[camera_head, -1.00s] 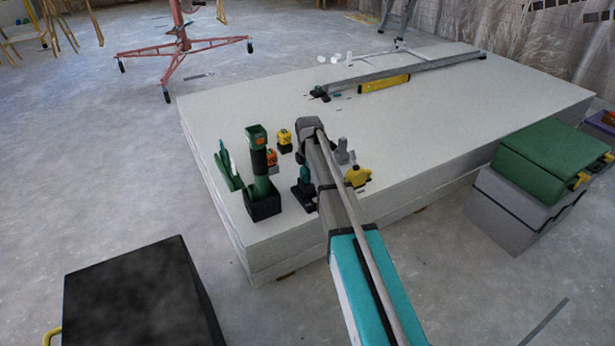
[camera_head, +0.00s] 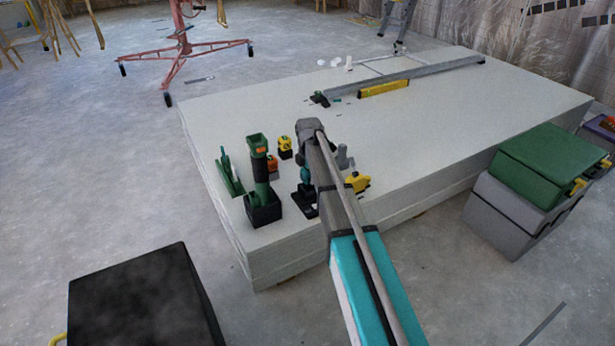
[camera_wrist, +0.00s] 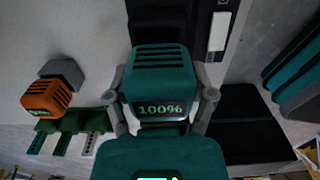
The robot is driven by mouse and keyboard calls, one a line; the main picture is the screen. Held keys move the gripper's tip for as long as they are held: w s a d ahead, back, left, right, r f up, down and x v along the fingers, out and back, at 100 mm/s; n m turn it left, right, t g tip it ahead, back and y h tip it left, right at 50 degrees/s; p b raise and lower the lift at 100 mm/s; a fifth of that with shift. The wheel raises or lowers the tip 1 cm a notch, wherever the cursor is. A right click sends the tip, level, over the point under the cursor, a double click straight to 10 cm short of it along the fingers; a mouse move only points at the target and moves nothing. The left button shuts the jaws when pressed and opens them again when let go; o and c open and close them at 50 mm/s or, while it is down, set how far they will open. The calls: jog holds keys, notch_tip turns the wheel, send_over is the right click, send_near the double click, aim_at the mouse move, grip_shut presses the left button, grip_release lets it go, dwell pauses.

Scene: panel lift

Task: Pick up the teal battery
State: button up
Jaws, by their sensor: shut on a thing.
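The teal battery (camera_wrist: 161,62) has a slotted top and a lit display reading 100%. In the wrist view it sits between the two grey fingers of my gripper (camera_wrist: 162,100), which press on its left and right sides. A larger teal body shows directly below it in that view. Whether the battery still touches anything beneath is hidden. A teal and black tool (camera_head: 305,190) stands just left of my arm on the stack of white panels (camera_head: 440,130).
A green tool in a black base (camera_head: 262,200), a yellow item (camera_head: 285,147) and a yellow tool (camera_head: 357,182) stand close around my arm. An orange battery (camera_wrist: 47,98) is at left in the wrist view. The panels' middle is mostly clear. A green-lidded case (camera_head: 545,160) stands at right.

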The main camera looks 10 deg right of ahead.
jog(key=s+d+r+p, duration=0.1)
jog(key=s+r+p, duration=0.9)
jog(key=s, duration=0.4)
jog(key=shift+r, duration=0.35)
dwell(0.5)
